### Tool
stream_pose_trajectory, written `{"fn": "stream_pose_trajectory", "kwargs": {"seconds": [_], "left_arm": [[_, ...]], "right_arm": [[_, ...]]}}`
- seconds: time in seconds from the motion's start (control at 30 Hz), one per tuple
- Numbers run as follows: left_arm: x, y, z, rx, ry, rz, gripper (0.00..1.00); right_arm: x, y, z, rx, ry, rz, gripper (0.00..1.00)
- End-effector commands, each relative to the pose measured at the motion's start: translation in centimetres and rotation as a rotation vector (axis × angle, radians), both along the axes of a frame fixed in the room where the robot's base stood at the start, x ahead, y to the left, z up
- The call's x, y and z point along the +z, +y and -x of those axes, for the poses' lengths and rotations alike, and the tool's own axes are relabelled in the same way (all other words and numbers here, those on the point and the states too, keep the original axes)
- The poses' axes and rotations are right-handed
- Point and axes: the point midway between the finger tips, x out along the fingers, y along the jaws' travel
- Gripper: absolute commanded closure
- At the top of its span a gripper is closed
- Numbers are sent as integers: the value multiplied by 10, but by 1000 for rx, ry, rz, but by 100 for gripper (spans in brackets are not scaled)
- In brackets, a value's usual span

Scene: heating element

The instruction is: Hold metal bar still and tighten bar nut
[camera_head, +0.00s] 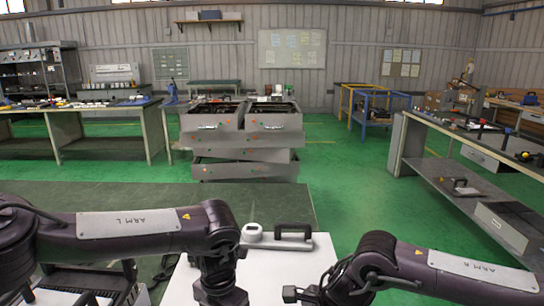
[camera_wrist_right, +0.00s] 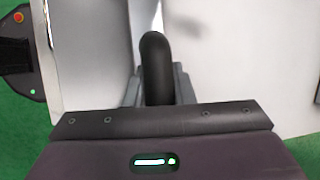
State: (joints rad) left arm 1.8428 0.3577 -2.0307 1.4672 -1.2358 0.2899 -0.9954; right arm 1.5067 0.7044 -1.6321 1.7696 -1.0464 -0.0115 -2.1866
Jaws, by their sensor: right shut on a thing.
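In the right wrist view, my right gripper (camera_wrist_right: 157,85) is shut on a black, rounded handle (camera_wrist_right: 157,62), with a grey finger on each side of it. In the head view, a light grey tool-like piece (camera_head: 262,243) with a round white end (camera_head: 252,231) and a black handle (camera_head: 293,229) lies on the white tabletop (camera_head: 262,280). I cannot make out the metal bar or its nut.
A dark green-topped table (camera_head: 160,205) lies just beyond the white tabletop. A black slotted rack or case (camera_head: 85,285) sits at the lower left. A grey drawer cabinet (camera_head: 243,130) and side workbenches (camera_head: 95,115) stand farther off.

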Motion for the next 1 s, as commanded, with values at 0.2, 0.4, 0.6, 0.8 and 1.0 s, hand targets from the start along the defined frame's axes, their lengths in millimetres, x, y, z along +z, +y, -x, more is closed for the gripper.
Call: {"fn": "stream_pose_trajectory", "kwargs": {"seconds": [0.2,0.4,0.6,0.8,1.0], "left_arm": [[0,0,3,0,0,0,100],[0,1,6,0,2,0,100],[0,1,9,0,4,0,100],[-1,1,11,0,5,-2,100],[-1,2,11,0,7,-3,100]], "right_arm": [[0,0,0,0,-1,0,100],[0,0,-1,-3,-1,-1,100],[0,-1,-1,-5,-1,0,100],[0,-1,-2,-8,-2,1,100],[0,-2,-3,-10,-4,2,100]]}}
